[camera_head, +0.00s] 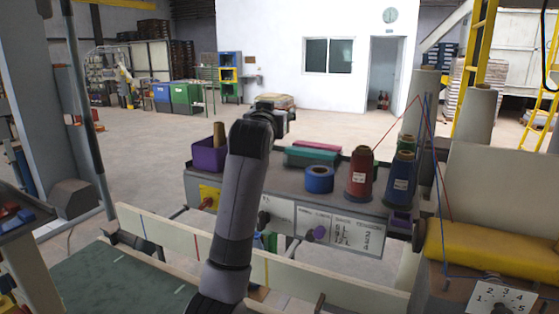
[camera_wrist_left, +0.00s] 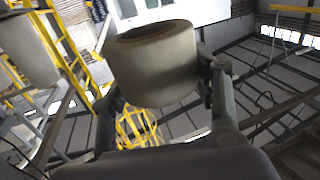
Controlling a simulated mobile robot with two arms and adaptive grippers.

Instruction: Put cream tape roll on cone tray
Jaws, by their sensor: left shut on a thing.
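In the left wrist view my left gripper (camera_wrist_left: 158,92) is shut on a cream tape roll (camera_wrist_left: 152,68), with a finger on each side of it. The roll's dark core opening faces up in that view. In the head view my left arm rises through the middle, and the gripper and roll are hidden or cannot be made out at its far end. The grey cone tray (camera_head: 336,198) stands behind the arm. It bears a red cone (camera_head: 360,172), blue cones (camera_head: 401,178) and a blue tape roll (camera_head: 319,180). My right gripper is not in view.
A purple bin (camera_head: 209,157) with a tan cone stands at the tray's left end. Teal and pink boxes (camera_head: 312,156) lie at its back. Tall cream cones (camera_head: 478,112) and a yellow pad (camera_head: 490,252) are at the right. Threads run there. A rail (camera_head: 180,240) crosses in front.

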